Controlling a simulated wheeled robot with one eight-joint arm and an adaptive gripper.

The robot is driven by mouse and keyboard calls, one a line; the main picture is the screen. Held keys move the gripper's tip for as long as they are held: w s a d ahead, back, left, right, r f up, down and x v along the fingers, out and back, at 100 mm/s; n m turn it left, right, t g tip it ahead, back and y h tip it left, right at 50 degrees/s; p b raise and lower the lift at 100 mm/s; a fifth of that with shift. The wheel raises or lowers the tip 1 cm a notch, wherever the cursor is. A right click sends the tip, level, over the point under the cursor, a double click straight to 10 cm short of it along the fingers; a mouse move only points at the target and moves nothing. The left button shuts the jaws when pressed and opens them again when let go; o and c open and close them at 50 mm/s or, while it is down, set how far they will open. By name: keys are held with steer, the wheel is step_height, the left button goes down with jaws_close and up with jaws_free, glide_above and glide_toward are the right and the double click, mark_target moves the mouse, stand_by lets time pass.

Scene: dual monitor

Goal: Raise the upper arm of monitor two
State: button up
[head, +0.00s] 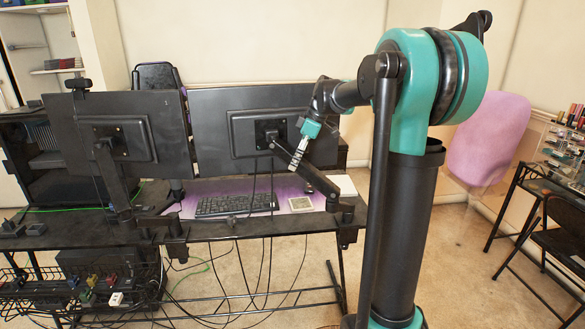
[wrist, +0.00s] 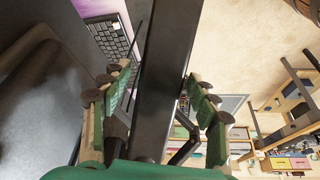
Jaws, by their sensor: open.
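Two black monitors stand side by side, backs toward me: the left monitor (head: 65,125) and the right monitor (head: 210,130). Behind the right one, its black upper arm (head: 313,178) slopes down from the mount to a post (head: 347,218) at the desk's near edge. My gripper (head: 296,163) is at this arm, close to its monitor end. In the wrist view, my open gripper (wrist: 158,72) has a finger on each side of the long dark bar of the arm (wrist: 167,40). A gap shows on the left; on the right the finger looks very close, contact unclear.
The desk (head: 215,232) holds a keyboard (head: 235,205) on a purple mat (head: 185,205). The left monitor's arm (head: 112,180) stands nearby. Cables hang below the desk. A pink chair back (head: 488,138) and a dark side table (head: 545,185) are at the right.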

steer(key=shift+x, duration=1.8)
steer(key=shift+c, duration=0.6)
jaws_close()
